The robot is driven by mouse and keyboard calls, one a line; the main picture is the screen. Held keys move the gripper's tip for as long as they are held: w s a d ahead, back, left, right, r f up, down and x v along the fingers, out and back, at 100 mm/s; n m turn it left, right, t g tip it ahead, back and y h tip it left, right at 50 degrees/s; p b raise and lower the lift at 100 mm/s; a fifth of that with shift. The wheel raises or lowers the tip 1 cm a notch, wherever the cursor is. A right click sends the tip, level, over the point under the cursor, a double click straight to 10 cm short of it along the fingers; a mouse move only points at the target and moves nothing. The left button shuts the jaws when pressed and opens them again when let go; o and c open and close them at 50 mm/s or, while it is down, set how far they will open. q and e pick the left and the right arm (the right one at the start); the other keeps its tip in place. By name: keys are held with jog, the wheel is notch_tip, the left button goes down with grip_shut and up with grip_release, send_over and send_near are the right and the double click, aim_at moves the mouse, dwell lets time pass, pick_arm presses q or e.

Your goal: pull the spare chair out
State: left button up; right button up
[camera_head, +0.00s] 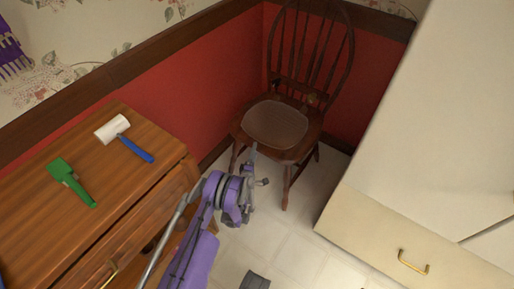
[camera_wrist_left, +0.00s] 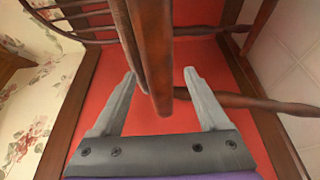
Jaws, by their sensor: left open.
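The spare chair (camera_head: 275,124) is dark brown wood with a spindle back and a lighter seat panel. It stands upright in the corner against the red wall panelling. My left gripper (camera_head: 256,165) is at the front edge of the seat, left of a front leg. In the left wrist view, the open gripper (camera_wrist_left: 160,76) has one finger on each side of the chair's seat edge (camera_wrist_left: 154,50), with gaps visible. How deep the edge sits between the fingers is hard to tell.
A wooden dresser (camera_head: 150,183) stands at left, holding a green brush (camera_head: 70,181) and a white-and-blue roller (camera_head: 124,137). A cream cabinet (camera_head: 400,235) with a brass handle stands close on the right. Light tiled floor (camera_head: 290,240) is open in front of the chair.

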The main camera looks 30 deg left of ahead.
pick_arm(q)
jog(key=shift+s+r, duration=0.1)
jog(key=shift+s, duration=0.05)
jog(key=shift+c, duration=0.6)
grip_shut()
dwell(0.7)
